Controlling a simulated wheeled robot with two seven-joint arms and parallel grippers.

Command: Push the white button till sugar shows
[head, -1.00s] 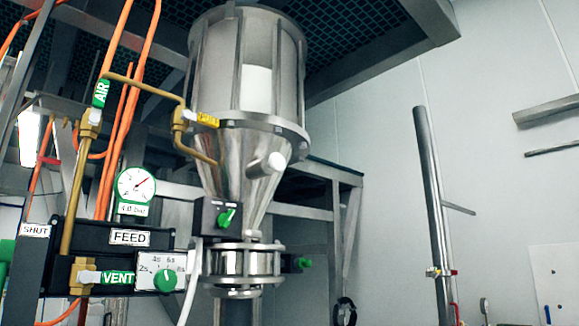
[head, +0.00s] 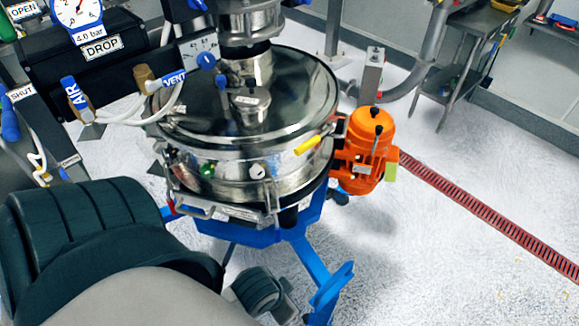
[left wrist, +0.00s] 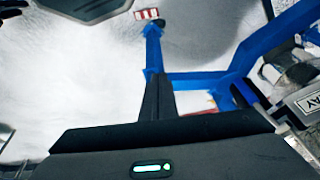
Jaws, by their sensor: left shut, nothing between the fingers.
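In the head view a small white round button (head: 257,171) sits on the front side of the steel sifter drum (head: 225,185). A green knob (head: 207,170) is to its left and a yellow handle (head: 307,146) to its right. No sugar can be made out. My left arm fills the lower left of the head view, below the drum, and its fingertips cannot be made out there. In the left wrist view my left gripper (left wrist: 157,80) is shut and empty, pointing toward a blue frame (left wrist: 205,84). My right gripper is in neither view.
An orange motor (head: 365,150) stands at the drum's right. Blue legs (head: 312,265) are below. White hoses (head: 130,115) and a panel marked DROP (head: 102,47) are at the left. A red floor grate (head: 480,215) runs at the right. The floor around it is open.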

